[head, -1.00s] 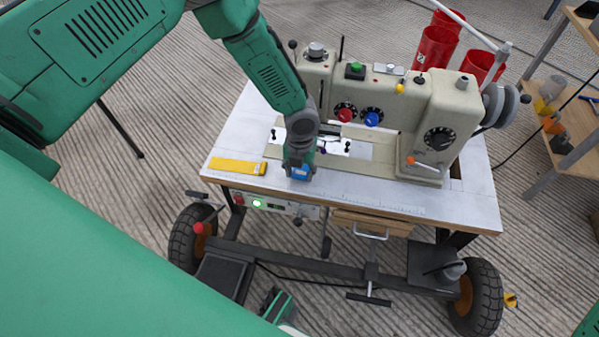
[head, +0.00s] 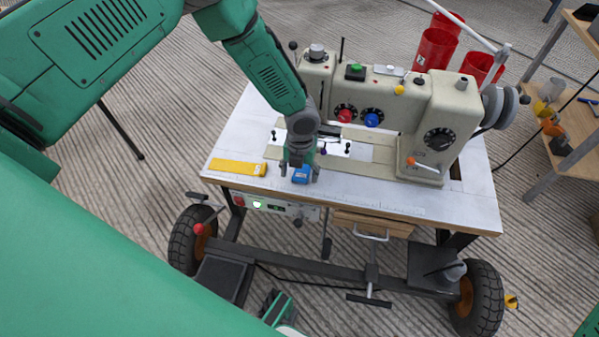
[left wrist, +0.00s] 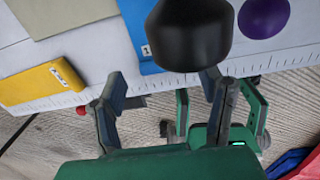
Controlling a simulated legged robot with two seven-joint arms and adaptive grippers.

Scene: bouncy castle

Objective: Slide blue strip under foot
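The blue strip (head: 302,174) lies on the white table top near its front edge, and its blue end with a small label shows in the left wrist view (left wrist: 138,30).
A yellow strip (head: 238,167) lies left of the blue one. A purple knob (left wrist: 264,14) is close by in the left wrist view. Red cups (head: 435,48) stand behind the machine. The front right of the table top (head: 440,205) is clear.

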